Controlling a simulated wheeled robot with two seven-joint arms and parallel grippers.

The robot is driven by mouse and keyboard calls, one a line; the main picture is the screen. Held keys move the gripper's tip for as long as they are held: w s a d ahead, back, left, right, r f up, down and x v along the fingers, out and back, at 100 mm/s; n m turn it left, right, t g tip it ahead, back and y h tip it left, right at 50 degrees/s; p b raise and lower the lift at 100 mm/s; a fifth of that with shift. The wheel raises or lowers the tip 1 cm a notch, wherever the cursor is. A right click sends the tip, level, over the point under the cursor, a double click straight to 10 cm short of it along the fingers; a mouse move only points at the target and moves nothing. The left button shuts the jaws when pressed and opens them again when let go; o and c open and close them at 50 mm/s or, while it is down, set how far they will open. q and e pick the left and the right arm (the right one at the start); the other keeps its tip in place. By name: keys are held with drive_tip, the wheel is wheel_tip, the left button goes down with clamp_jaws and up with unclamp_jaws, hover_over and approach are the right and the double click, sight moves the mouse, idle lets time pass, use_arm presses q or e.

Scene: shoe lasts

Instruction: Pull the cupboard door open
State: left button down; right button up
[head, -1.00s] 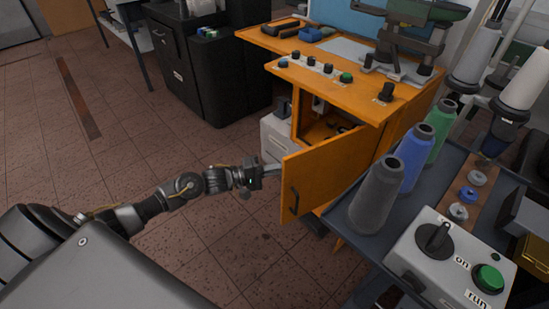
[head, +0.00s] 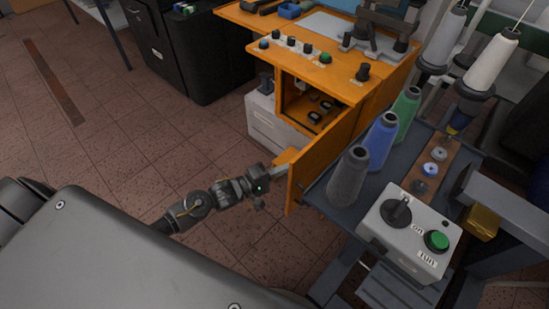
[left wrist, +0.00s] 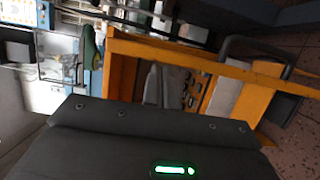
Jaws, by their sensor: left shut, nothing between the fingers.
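The orange cupboard door (head: 322,152) stands wide open, seen almost edge-on in the head view. It juts out from the orange cabinet, and the opening shows small dark items (head: 318,112) on a shelf. My left gripper (head: 281,177) is shut and empty, at the inner side of the door near its free edge. Its fingertips are close to the door; whether they touch it I cannot tell. In the left wrist view an orange edge (left wrist: 215,66) crosses above the dark wrist housing, and the fingers are hidden. My right gripper is not in view.
A grey cart (head: 335,193) with grey, blue and green thread cones stands close to the right of the door. A control box (head: 405,235) sits on it. A pale drawer unit (head: 272,130) is left of the opening.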

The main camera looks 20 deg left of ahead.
use_arm(q)
drive_tip(key=shift+s+d, duration=0.15)
drive_tip(key=shift+d, duration=0.1)
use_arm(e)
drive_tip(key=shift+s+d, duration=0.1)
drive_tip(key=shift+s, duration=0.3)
use_arm(q)
drive_tip(key=w+a+v, duration=0.1)
drive_tip(key=v, duration=1)
drive_tip(key=shift+a, duration=0.45)
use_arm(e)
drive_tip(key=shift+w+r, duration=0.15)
use_arm(q)
drive_tip(key=shift+s, duration=0.1)
